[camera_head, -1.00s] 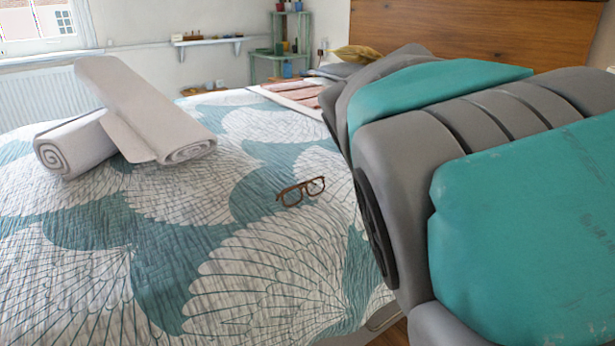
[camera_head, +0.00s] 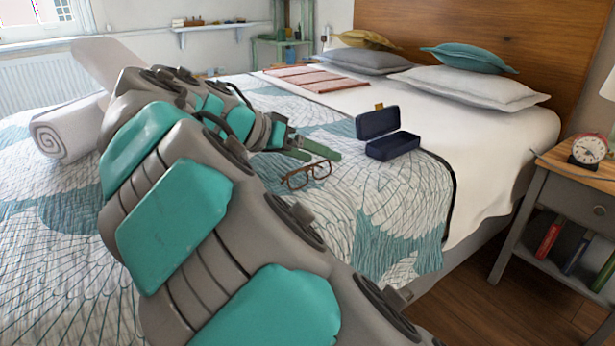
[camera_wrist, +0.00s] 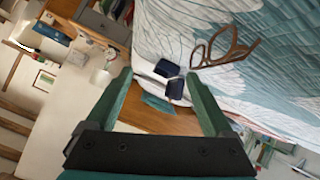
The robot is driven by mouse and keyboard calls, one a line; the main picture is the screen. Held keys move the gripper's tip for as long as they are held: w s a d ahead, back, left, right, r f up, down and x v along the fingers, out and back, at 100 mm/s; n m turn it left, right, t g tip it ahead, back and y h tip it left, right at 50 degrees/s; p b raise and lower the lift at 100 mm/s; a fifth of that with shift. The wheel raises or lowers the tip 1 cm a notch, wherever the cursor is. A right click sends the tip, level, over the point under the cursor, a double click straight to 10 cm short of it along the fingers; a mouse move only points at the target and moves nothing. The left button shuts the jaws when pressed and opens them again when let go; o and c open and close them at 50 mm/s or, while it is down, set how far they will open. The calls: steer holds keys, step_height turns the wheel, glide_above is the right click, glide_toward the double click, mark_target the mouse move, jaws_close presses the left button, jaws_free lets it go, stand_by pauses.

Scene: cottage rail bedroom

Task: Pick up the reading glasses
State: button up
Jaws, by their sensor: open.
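The reading glasses (camera_head: 306,175) have brown frames and lie on the patterned quilt of the bed in the head view. They also show in the wrist view (camera_wrist: 226,50), at the upper right, beyond the right fingertip. My gripper (camera_head: 318,152) is just behind the glasses in the head view, close to the quilt. In the wrist view its two green fingers (camera_wrist: 160,85) are spread apart with nothing between them. I cannot tell whether a finger touches the glasses.
An open dark blue case (camera_head: 392,148) stands on the bed right of the glasses. Rolled white towels (camera_head: 65,138) lie at the left. Pillows (camera_head: 470,88) are at the headboard. A nightstand (camera_head: 580,190) with a clock (camera_head: 588,150) stands at the right.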

mark_target(306, 172)
steer(key=a, duration=0.3)
steer(key=w+a+f+t, duration=0.1)
steer(key=a, duration=0.2)
steer(key=a+t, duration=0.1)
steer(key=a, duration=0.2)
steer(key=shift+w+a+f, duration=0.15)
steer(key=shift+w+f, duration=0.05)
steer(key=shift+w, duration=0.1)
steer(key=shift+s+d+x, duration=0.1)
steer(key=shift+s+x, duration=0.1)
steer(key=shift+x, duration=1.75)
steer(key=shift+s+d+x, duration=0.1)
steer(key=shift+s+x, duration=0.05)
steer(key=shift+x, duration=1.8)
steer(key=shift+f, duration=0.1)
steer(key=shift+c, duration=0.4)
jaws_close()
